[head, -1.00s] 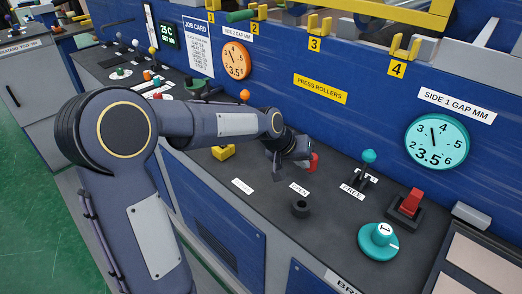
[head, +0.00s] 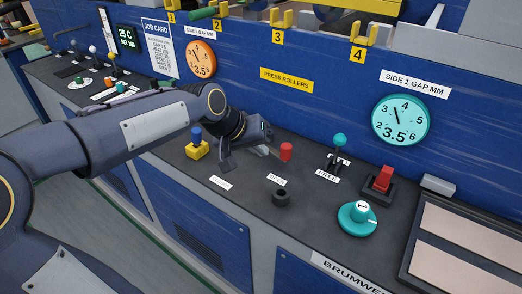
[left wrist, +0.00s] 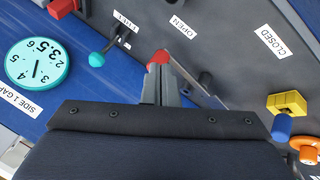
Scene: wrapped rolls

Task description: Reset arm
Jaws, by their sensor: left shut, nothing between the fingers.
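My left gripper (head: 248,152) is over the dark console top in the head view, between the yellow block with a blue knob (head: 196,147) and the red upright knob (head: 286,151). In the left wrist view the fingers of my left gripper (left wrist: 161,83) are together and empty. The red knob (left wrist: 160,57) shows just beyond their tips there; I cannot tell whether they touch it. My right gripper is in neither view.
A black knob (head: 281,198), a teal-topped lever (head: 339,141), a red rocker switch (head: 381,182) and a teal dial knob (head: 357,218) stand on the console. The blue panel (head: 330,75) with gauges rises behind.

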